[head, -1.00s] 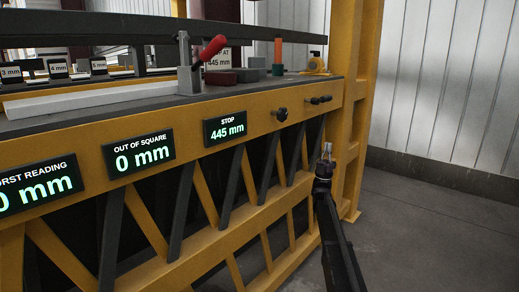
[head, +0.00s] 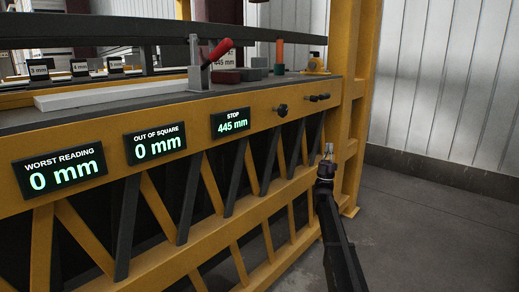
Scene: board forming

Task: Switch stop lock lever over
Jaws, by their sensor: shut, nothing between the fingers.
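The stop lock lever appears to be the red-handled lever (head: 217,50) on a grey upright bracket (head: 197,70), on the near edge of the bench top. Its red handle tilts up and to the right. The display marked STOP (head: 231,122) below it reads 445 mm. My gripper (head: 328,149) is shut and empty, in front of the bench's right end, apart from the lever and lower than it. A sign behind the lever is partly hidden by it.
A long pale bar (head: 120,95) lies on the bench top (head: 60,119). Red and dark blocks (head: 227,76), an orange-handled tool (head: 279,54) and a yellow item (head: 315,65) stand right of the lever. Black knobs (head: 282,110) stick out of the front beam. Floor (head: 430,220) at right is clear.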

